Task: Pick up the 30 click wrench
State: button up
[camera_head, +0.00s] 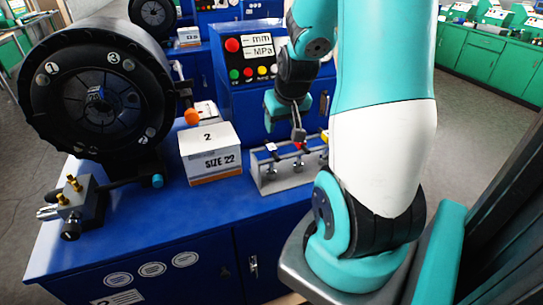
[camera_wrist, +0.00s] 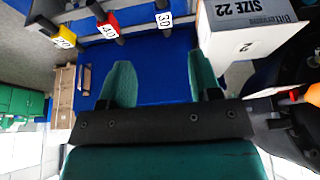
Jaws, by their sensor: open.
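The 30 click wrench (camera_wrist: 163,19) shows in the wrist view by its white "30" tag at the top edge, with little of its body in the picture. In the head view it appears to be the leftmost wrench (camera_head: 270,147) in the grey rack (camera_head: 270,187), beside the box. My gripper (camera_wrist: 164,82) is open and empty, its two green fingers apart over the blue bench top. The 30 tag lies between the fingers' lines, ahead of the tips and apart from them. In the head view my gripper (camera_head: 298,133) is partly hidden above the rack.
A red-ended wrench (camera_wrist: 108,24) tagged 40 and a yellow-ended wrench (camera_wrist: 62,38) tagged 20 stand in the same row. A white SIZE 22 box (camera_head: 211,154) stands close left of the rack in the head view. A black crimper head (camera_head: 97,92) is further left.

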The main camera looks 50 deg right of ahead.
aim_at(272, 148)
jog(key=p+x, duration=0.1)
jog(key=x, duration=0.8)
jog(key=p+x, duration=0.1)
jog(key=x, duration=0.1)
jog(key=p+x, duration=0.1)
jog(key=x, duration=0.1)
jog(key=shift+w+a, duration=0.15)
jog(key=shift+w, duration=0.15)
jog(key=shift+f, duration=0.55)
jog(key=shift+f, duration=0.1)
jog(key=c, duration=0.9)
jog(key=shift+w, duration=0.1)
grip_shut()
